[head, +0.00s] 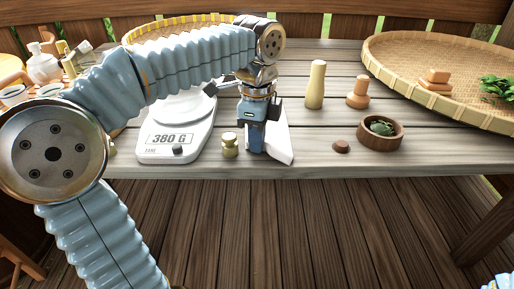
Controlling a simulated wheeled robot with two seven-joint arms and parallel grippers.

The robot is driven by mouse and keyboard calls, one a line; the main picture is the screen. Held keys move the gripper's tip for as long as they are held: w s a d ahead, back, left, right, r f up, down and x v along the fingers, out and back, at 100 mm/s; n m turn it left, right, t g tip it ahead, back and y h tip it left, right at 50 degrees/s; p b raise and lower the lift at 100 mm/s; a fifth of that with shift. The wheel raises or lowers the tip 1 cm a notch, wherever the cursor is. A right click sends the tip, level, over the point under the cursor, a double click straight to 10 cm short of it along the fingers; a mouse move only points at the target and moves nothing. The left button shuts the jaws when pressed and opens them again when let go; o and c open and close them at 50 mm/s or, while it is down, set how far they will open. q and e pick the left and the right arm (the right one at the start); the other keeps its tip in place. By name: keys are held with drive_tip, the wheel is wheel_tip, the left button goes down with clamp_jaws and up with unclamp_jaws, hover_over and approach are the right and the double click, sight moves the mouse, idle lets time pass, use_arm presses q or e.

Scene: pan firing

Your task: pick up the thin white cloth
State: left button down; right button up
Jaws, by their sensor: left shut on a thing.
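The thin white cloth (282,146) lies at the front edge of the wooden table, right of the white scale. Part of it is hidden behind my left gripper (256,150). That gripper points down and is shut on the cloth near its left side. The cloth still appears to rest on the table top. My right gripper is not in view; only a bit of blue shows at the bottom right corner.
A white scale (160,152) reading 380 G and a small brass weight (229,147) stand close left. A pale wooden cylinder (316,85), a wooden stamp-like piece (358,92), a brown bowl (366,134) with leaves and a large woven tray (394,83) are to the right.

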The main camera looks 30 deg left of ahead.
use_arm(q)
wheel_tip(320, 180, up, 12)
drive_tip(key=p, duration=0.5)
drive_tip(key=shift+p, duration=0.4)
